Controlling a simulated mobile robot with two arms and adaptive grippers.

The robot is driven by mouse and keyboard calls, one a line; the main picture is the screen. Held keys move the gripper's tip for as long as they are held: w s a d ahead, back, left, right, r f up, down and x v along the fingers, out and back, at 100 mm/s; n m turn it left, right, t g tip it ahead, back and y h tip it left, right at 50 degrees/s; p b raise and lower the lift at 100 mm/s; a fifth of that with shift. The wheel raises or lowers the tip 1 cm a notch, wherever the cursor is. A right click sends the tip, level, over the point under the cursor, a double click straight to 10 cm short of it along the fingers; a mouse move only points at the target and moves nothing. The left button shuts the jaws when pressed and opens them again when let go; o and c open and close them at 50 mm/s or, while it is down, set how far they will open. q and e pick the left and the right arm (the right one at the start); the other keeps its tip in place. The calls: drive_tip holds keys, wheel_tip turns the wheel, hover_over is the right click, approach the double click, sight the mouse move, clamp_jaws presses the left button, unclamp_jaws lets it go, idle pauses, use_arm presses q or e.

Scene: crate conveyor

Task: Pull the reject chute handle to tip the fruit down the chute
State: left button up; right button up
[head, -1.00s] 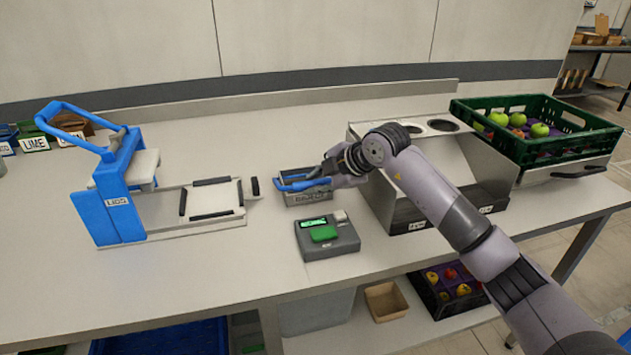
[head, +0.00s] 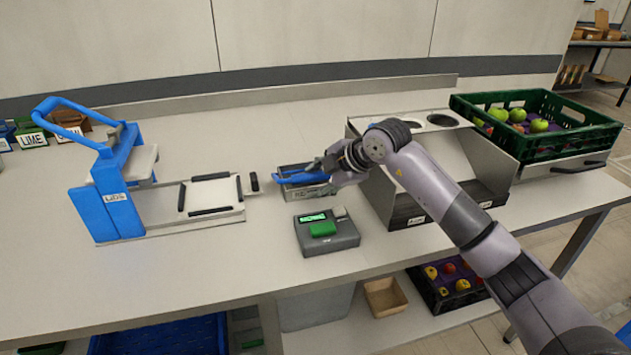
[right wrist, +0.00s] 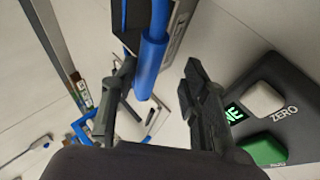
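The reject chute is a small grey metal box (head: 306,193) with a partly covered label on its front, at the middle of the bench in the head view. Its blue handle (head: 298,178) lies across the top; a blue bar also shows in the right wrist view (right wrist: 151,62). My right gripper (head: 325,172) is at the right end of the handle. In the right wrist view its two fingers (right wrist: 155,80) are apart, with the bar between them and no clear contact. No fruit is visible in the chute; its inside is mostly hidden. My left gripper is out of view.
A scale panel (head: 328,240) with a green button stands just in front of the chute. A blue-handled press (head: 108,200) is at left. A metal bin unit (head: 400,205) and a green crate (head: 545,150) of apples are at right.

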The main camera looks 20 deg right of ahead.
drive_tip(key=v, duration=1.1)
drive_tip(key=shift+s, duration=0.2)
drive_tip(key=shift+d, duration=0.15)
